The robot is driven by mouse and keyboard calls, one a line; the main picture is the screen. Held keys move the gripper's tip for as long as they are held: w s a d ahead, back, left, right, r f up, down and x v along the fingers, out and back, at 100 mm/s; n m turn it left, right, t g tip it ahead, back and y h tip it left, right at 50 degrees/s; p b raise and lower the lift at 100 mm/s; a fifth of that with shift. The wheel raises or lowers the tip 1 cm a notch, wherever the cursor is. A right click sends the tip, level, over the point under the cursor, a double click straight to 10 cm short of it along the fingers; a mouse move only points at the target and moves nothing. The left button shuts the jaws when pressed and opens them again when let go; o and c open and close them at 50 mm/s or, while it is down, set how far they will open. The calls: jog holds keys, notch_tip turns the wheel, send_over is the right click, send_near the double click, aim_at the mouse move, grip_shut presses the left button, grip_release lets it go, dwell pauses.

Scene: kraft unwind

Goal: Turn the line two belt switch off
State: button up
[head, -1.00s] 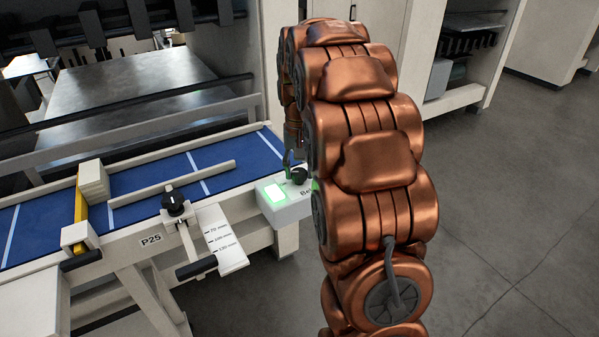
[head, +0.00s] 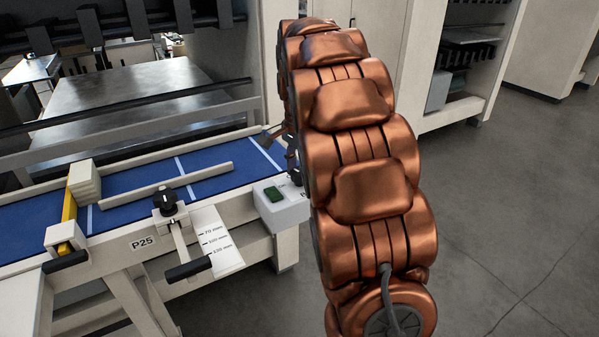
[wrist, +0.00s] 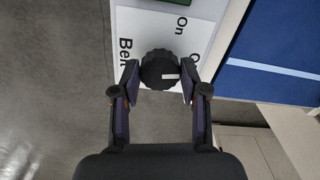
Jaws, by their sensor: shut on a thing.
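The belt switch box (head: 283,211) is a pale grey box at the conveyor's right end in the head view. Its square lamp (head: 274,195) is dark green and unlit. In the wrist view the black ribbed round knob (wrist: 158,67) sits on the box's white label (wrist: 135,32). The knob's white mark points right, towards a partly hidden word starting with "O"; "On" is printed above the knob. My gripper (wrist: 160,84) is shut on the knob, one finger on each side. In the head view my arm hides the knob and most of the gripper.
The blue conveyor belt (head: 131,186) runs left of the box. A black knob (head: 167,200) and a scale plate (head: 216,242) stick out from the P25 frame in front. Grey floor (head: 500,220) is open on the right.

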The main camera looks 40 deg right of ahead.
aim_at(299, 172)
jog(key=shift+m, duration=1)
jog(key=o, duration=1.1)
jog(key=shift+o, duration=0.2)
jog(key=shift+r, duration=0.1)
jog(key=shift+r, duration=3.7)
